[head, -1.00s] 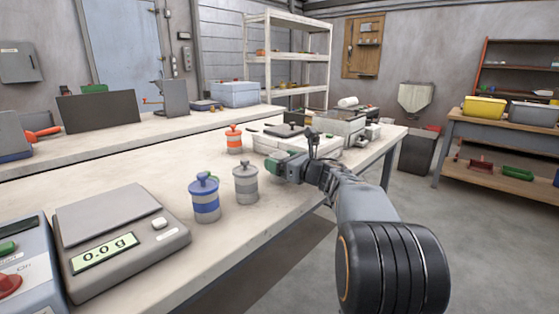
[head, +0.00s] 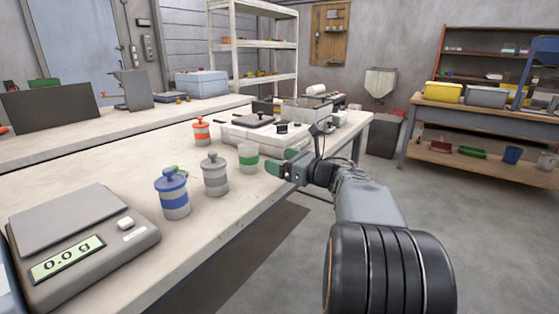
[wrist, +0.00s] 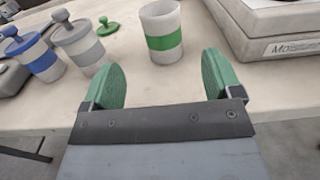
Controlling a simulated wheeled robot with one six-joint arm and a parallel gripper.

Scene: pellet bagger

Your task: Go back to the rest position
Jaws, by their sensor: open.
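My gripper (head: 283,170) is over the front edge of the long bench in the head view, beside a white cup with a green band (head: 248,158). In the wrist view its two green fingers (wrist: 163,78) are spread with nothing between them. The green-banded cup (wrist: 163,32) stands upright and uncovered on the bench, beyond the fingertips. A green knobbed lid (wrist: 108,27) lies on the bench to the left of this cup.
A grey-banded canister (head: 215,175), a blue-banded canister (head: 173,195) and an orange-banded canister (head: 201,132) stand lidded on the bench. A scale (head: 85,240) is at lower left. A pale machine (head: 235,133) sits behind the gripper. Floor to the right is clear.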

